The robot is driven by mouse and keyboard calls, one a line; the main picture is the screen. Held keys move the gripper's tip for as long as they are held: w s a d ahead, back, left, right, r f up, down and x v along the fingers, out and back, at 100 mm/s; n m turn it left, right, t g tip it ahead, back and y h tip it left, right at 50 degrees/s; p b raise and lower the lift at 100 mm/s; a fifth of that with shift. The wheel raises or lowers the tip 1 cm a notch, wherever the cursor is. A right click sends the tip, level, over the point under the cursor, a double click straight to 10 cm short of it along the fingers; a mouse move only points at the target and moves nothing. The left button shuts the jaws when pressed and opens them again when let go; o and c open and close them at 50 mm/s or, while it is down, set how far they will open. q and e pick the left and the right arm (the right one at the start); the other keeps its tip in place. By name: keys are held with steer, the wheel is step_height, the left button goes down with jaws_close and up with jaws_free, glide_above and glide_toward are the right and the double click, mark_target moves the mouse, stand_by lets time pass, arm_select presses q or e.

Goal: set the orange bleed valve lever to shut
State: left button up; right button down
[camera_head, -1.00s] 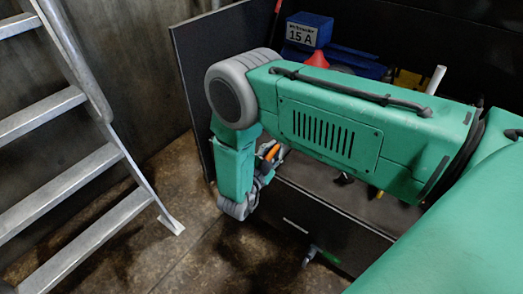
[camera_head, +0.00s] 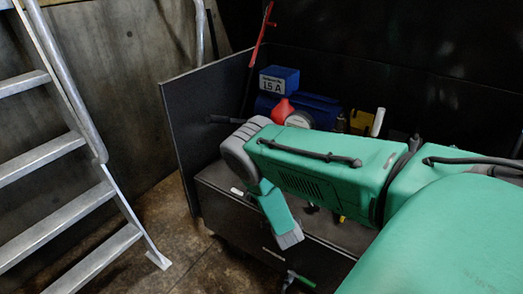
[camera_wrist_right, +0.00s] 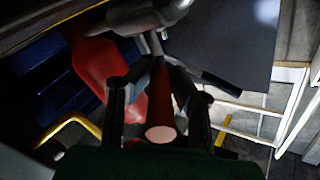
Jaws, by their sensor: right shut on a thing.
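In the right wrist view an orange-red lever grip (camera_wrist_right: 167,95) lies between the two fingers of my right gripper (camera_wrist_right: 160,112). Its round pale end (camera_wrist_right: 160,133) faces the camera. My right gripper is shut on it, and the grip's far end runs toward grey metal valve parts (camera_wrist_right: 150,15). The image is dark, so the lever's exact angle is hard to tell. In the head view my right arm hides the gripper and the lever. My left gripper is not in view.
A blue motor unit (camera_head: 315,108) with a red cone-shaped part (camera_head: 282,111) stands behind my arm. A dark upright panel (camera_head: 195,125) is at its left. A green-handled fitting (camera_head: 300,279) sticks out low in front. Metal stairs (camera_head: 75,160) stand at left, with open floor between.

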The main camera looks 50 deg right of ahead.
steer(key=shift+s+d+n+t+y, duration=0.15)
steer(key=shift+d+n+t+y, duration=0.3)
steer(key=shift+n+y, duration=0.4)
steer(key=shift+d+r+y+p, duration=0.1)
steer(key=shift+y+p, duration=0.15)
steer(key=shift+p, duration=0.05)
steer(key=c, duration=1.5)
jaws_free()
steer(key=shift+o, duration=0.2)
steer(key=shift+f, duration=0.2)
steer(key=v, duration=1.1)
steer(key=shift+s, duration=0.4)
